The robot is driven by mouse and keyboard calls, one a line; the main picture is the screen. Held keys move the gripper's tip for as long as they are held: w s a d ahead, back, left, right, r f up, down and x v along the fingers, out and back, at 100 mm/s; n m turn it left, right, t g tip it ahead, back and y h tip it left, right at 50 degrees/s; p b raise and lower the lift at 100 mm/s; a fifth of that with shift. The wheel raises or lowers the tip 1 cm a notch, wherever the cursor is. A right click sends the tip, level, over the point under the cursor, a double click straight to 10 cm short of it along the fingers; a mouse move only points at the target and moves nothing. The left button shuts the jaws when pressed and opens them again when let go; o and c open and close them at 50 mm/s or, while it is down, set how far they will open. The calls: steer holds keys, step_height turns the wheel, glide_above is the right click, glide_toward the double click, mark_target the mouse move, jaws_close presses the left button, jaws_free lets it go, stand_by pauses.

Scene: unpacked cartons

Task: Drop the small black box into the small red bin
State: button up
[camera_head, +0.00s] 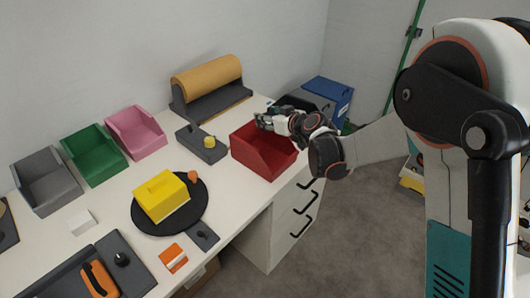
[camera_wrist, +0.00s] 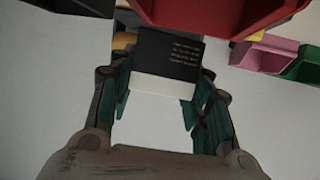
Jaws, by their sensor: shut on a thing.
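The small black box (camera_wrist: 172,55) has white printed text and a white lower side, and sits between the fingers of my gripper (camera_wrist: 162,88) in the wrist view. My gripper is shut on it. In the head view my gripper (camera_head: 272,121) is at the rear of the small red bin (camera_head: 263,158), over or just beside its far edge; I cannot tell the height. The box cannot be made out there. The red bin (camera_wrist: 210,14) also shows at the top of the wrist view, beyond the box.
A dark bin (camera_head: 308,103) and a blue bin (camera_head: 332,90) stand behind my gripper. A paper roll holder (camera_head: 210,88), a grey device (camera_head: 201,144) and a black round plate (camera_head: 180,222) with a yellow box (camera_head: 161,196) lie to the left. Pink (camera_head: 136,132), green and grey bins line the wall.

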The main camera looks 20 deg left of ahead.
steer(key=o, duration=1)
steer(key=shift+c, duration=0.2)
steer(key=v, duration=1.2)
